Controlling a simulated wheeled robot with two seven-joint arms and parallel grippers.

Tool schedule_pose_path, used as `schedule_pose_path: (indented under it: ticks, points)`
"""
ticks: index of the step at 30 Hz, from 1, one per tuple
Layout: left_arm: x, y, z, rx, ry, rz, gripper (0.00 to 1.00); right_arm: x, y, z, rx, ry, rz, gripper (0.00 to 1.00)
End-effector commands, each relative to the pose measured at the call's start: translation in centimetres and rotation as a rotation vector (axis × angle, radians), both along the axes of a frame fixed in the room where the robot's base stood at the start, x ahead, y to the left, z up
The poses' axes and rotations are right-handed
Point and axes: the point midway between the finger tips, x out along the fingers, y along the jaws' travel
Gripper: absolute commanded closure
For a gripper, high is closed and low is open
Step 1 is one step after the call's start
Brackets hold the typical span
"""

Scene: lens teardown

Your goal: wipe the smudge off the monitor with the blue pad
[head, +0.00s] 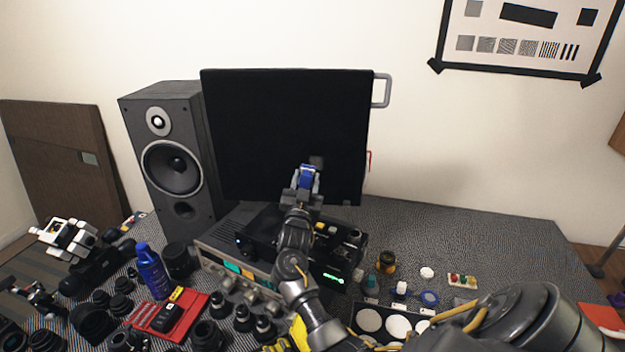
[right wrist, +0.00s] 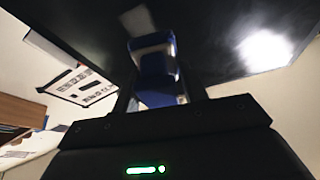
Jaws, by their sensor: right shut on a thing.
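The black monitor (head: 265,125) stands upright at the back of the bench; its dark screen also fills the top of the right wrist view (right wrist: 210,25). A faint grey smudge (head: 316,160) shows low on the screen, right of its middle. My right gripper (head: 303,183) is shut on the blue pad (head: 308,170), just below the smudge. In the right wrist view, the blue pad (right wrist: 155,75) has a pale band near its top and sits between the fingers, close to the screen. I cannot tell whether it touches the glass.
A tall speaker (head: 172,155) stands left of the monitor. Stacked electronic units (head: 335,265) sit below my right forearm. Lenses, a blue bottle (head: 151,270) and a red tray (head: 186,314) crowd the front left. The bench (head: 470,235) is clear at the back right.

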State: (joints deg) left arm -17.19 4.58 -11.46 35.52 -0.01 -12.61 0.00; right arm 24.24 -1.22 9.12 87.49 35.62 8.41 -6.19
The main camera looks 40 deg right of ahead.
Motion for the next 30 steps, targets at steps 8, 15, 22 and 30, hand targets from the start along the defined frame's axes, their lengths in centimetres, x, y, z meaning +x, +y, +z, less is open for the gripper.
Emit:
schedule_pose_path:
  ticks: [8,15,22,30]
  points:
    - [0.0,0.0,-2.5,0.0,0.0,0.0,0.64,2.3,-2.3,-0.6,-0.001,-0.001,0.0,0.75]
    - [0.0,0.0,-3.8,0.0,0.0,0.0,0.64,3.6,-3.6,-0.6,-0.001,-0.001,0.0,0.75]
    - [0.0,0.0,-4.1,0.0,0.0,0.0,0.64,4.1,-4.0,-0.4,-0.001,-0.001,0.0,0.75]
    - [0.0,0.0,-4.0,0.0,0.0,0.0,0.64,4.1,-4.0,-0.4,-0.001,-0.001,0.0,0.75]
